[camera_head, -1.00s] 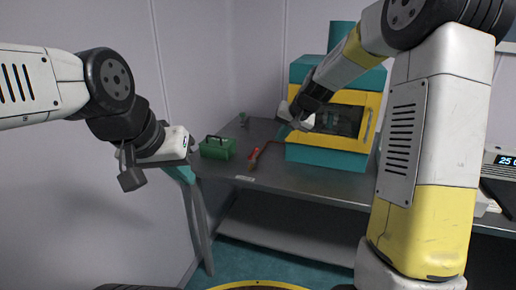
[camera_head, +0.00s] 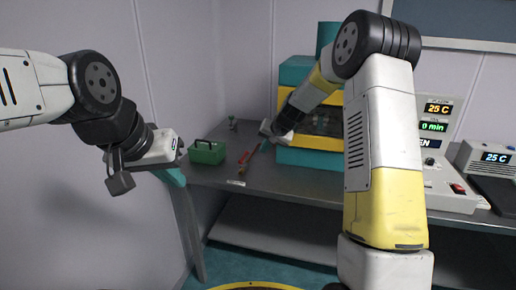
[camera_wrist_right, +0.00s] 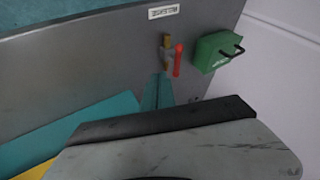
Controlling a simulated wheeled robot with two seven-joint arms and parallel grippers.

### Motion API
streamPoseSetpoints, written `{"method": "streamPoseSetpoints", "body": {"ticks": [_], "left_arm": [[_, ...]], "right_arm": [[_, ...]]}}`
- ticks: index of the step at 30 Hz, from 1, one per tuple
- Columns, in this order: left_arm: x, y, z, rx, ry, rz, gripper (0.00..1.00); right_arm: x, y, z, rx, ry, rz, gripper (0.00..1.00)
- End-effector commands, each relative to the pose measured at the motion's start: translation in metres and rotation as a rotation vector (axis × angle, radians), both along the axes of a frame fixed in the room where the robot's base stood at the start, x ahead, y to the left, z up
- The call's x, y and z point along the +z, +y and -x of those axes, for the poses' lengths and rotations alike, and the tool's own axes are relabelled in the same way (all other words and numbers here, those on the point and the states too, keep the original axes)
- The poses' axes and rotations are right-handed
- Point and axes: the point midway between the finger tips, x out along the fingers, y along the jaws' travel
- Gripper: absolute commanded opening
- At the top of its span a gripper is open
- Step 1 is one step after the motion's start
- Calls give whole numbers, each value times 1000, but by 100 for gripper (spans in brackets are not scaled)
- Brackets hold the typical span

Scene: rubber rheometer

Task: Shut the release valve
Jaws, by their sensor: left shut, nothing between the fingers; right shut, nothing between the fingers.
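The release valve lies on the table at the left of the yellow and teal machine. In the head view I see its red handle (camera_head: 246,157) and brass part (camera_head: 242,169); a red-brown pipe leads from it toward the machine. In the right wrist view the brass body (camera_wrist_right: 167,50) and red handle (camera_wrist_right: 178,60) stand side by side. My right gripper (camera_head: 266,143) is shut and empty, just right of the valve, with its teal fingers (camera_wrist_right: 158,92) pointing toward it and apart from it. My left gripper (camera_head: 176,177) is shut and empty off the table's left end.
A green box (camera_head: 207,152) with a black handle stands left of the valve. The machine (camera_head: 323,120) stands behind my right arm. A label (camera_wrist_right: 164,12) sits near the valve. Control units with displays (camera_head: 437,110) stand at the right. The front tabletop (camera_head: 290,185) is clear.

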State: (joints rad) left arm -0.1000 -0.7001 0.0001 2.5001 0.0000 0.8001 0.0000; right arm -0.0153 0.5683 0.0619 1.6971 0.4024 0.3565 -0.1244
Motion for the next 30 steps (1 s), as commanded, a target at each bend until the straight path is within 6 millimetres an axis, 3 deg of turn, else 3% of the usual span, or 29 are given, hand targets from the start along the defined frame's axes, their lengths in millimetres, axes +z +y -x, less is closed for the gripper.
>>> {"method": "streamPoseSetpoints", "body": {"ticks": [11, 19, 30], "left_arm": [[0, 0, 0, 0, 0, 0, 0], [0, 0, 0, 0, 0, 0, 0], [0, 0, 0, 0, 0, 0, 0]], "right_arm": [[-66, 28, -40, 1, 3, 0, 0], [-63, 60, -50, 2, -1, 0, 0], [-63, 64, -51, -1, 0, -1, 0]]}}
